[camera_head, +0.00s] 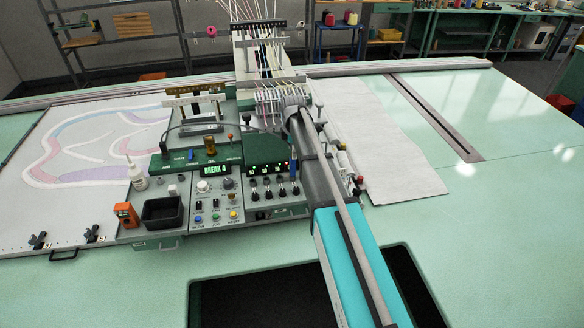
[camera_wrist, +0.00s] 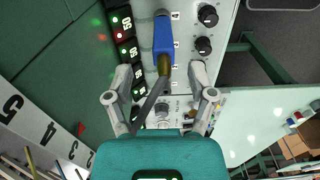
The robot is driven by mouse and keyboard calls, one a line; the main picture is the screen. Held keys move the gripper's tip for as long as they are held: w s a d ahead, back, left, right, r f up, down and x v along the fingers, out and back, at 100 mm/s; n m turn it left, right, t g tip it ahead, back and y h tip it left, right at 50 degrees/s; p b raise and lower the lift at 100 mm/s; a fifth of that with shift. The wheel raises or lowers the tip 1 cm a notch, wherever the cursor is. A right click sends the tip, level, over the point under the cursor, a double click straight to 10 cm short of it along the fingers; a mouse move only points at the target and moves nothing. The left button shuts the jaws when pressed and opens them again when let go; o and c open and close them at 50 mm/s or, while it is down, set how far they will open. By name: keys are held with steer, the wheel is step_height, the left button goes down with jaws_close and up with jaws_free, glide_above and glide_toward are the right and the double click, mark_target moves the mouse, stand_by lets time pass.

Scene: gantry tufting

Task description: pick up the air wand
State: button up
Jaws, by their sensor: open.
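The air wand appears to be the blue-handled tool with a brass-coloured collar and a dark thin stem (camera_wrist: 163,38) in the wrist view. In the head view a small blue piece (camera_head: 293,166) shows beside my arm at the panel, probably the same tool. My gripper (camera_wrist: 160,78) is open, with one finger on each side of the collar and stem. Nothing shows clamped, and I cannot tell how far the fingertips are from the panel. In the head view my arm hides part of the panel.
The control console (camera_head: 215,215) carries knobs, buttons and a green display. A white bottle (camera_head: 137,175), a black tray (camera_head: 162,212) and an orange block (camera_head: 126,214) stand at its left. The needle head (camera_head: 283,98) rises behind. The green table at right is largely clear.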

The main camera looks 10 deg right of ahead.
mark_target(293, 162)
steer(key=shift+f, duration=0.15)
steer(key=shift+s+f+b, duration=0.2)
steer(key=shift+f+b, duration=2.3)
steer(key=shift+b, duration=0.15)
jaws_close()
